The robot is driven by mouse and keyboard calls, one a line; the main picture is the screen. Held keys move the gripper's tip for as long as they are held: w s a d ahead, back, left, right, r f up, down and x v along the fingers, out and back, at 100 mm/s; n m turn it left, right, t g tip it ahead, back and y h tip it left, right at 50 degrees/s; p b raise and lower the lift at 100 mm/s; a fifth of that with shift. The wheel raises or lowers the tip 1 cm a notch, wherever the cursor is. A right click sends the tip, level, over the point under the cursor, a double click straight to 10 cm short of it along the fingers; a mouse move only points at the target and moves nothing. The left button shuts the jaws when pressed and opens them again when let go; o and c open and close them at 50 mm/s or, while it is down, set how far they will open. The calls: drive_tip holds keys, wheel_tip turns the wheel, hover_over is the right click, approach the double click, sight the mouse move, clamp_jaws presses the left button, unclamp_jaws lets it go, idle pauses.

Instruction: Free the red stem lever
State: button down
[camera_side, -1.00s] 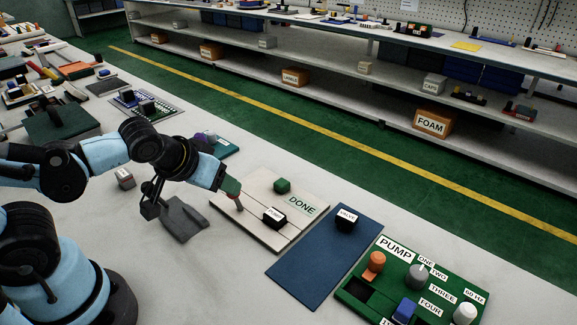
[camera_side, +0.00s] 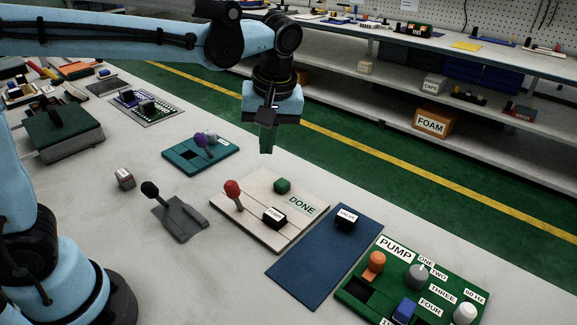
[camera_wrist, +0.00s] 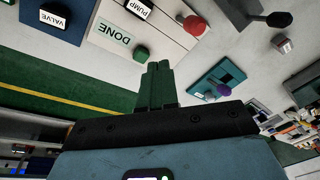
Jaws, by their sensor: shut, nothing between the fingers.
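The red stem lever (camera_side: 233,189) stands on a beige board (camera_side: 250,232), its red knob on a thin stem, leaning to the left in the side view. A black block labelled PUMP (camera_side: 274,217) and a green knob (camera_side: 282,186) near the word DONE are on the same board. The red knob also shows in the wrist view (camera_wrist: 195,25). My gripper (camera_side: 266,145) is shut and empty, pointing down above and behind the board, clear of the lever. Its green fingers (camera_wrist: 157,85) are together in the wrist view.
A grey plate with a black-knobbed lever (camera_side: 150,189) lies to the left. A teal board with a purple knob (camera_side: 200,141) lies behind. A blue mat (camera_side: 310,262) with a VALVE block (camera_side: 346,218) and a green PUMP panel (camera_side: 362,290) are at right.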

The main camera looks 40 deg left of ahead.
drive_tip(key=w+d+r+n+g, duration=0.1)
drive_tip(key=w+d+n+g, duration=0.1)
hover_over(238, 198)
drive_tip(key=w+d, duration=0.1)
drive_tip(key=w, duration=0.1)
wheel_tip(238, 198, down, 10)
drive_tip(key=shift+r+y, duration=0.2)
drive_tip(key=shift+y, duration=0.1)
drive_tip(key=shift+d, duration=0.1)
drive_tip(key=shift+s+f+n+t, duration=0.1)
drive_tip(key=shift+s+n+t, duration=0.2)
drive_tip(key=shift+s+t, duration=1.1)
drive_tip(key=shift+w, duration=0.15)
